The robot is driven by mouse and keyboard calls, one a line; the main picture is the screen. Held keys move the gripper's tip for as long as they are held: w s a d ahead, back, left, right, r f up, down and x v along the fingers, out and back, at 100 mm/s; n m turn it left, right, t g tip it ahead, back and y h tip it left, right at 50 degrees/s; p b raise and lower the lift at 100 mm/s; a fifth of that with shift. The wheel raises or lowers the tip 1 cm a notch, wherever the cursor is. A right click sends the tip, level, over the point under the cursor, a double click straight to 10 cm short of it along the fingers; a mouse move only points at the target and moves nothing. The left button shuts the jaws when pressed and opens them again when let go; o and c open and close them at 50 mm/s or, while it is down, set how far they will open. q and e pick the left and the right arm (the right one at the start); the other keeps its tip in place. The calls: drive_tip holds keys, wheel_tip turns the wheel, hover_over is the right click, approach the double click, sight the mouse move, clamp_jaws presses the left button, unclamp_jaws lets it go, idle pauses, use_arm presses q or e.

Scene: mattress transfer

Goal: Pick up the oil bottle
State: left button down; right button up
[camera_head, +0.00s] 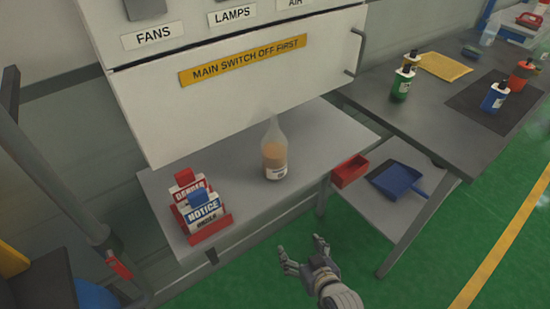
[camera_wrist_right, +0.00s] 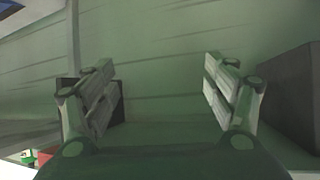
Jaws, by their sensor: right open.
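The oil bottle (camera_head: 274,156) stands upright on the grey shelf below the white switch panel in the head view. It is clear, with amber liquid in its lower part, a pale label and a narrow top. My right gripper (camera_head: 304,254) is in front of the shelf and below it in the picture, apart from the bottle. Its two fingers are spread with nothing between them. In the right wrist view the open fingers (camera_wrist_right: 158,95) face a blurred green surface, and the bottle does not show there. My left gripper is not in view.
A red holder (camera_head: 212,228) with danger and notice tags sits left of the bottle on the shelf (camera_head: 235,165). The panel (camera_head: 240,85) overhangs behind. A red bin (camera_head: 350,171) is at the right. A workbench (camera_head: 400,120) holds several small bottles; a blue dustpan (camera_head: 397,179) lies below.

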drive_tip(key=w+r+t, duration=0.1)
drive_tip(key=r, duration=0.4)
drive_tip(key=w+a+r+t+y, duration=0.1)
drive_tip(key=r, duration=0.5)
drive_tip(key=a+r+t, duration=0.1)
drive_tip(key=r, duration=0.4)
drive_tip(key=shift+w+a+r+y+b, duration=0.1)
drive_tip(key=shift+w+r+y+b, duration=0.1)
drive_tip(key=shift+w+y+b, duration=0.15)
drive_tip(key=t, duration=0.3)
approach(279, 167)
drive_tip(key=x, duration=0.3)
drive_tip(key=shift+y, duration=0.35)
drive_tip(key=x, duration=0.4)
drive_tip(key=shift+w+a+p, duration=0.1)
drive_tip(key=shift+a+p, duration=0.2)
drive_tip(key=shift+w+a, duration=0.15)
drive_tip(key=shift+w, duration=0.55)
drive_tip(key=x, duration=0.2)
drive_tip(key=p+x, duration=0.1)
drive_tip(key=shift+w+d, duration=0.2)
drive_tip(key=shift+w+a+f, duration=0.1)
drive_tip(key=shift+w+a, duration=0.1)
drive_tip(key=shift+w, duration=0.3)
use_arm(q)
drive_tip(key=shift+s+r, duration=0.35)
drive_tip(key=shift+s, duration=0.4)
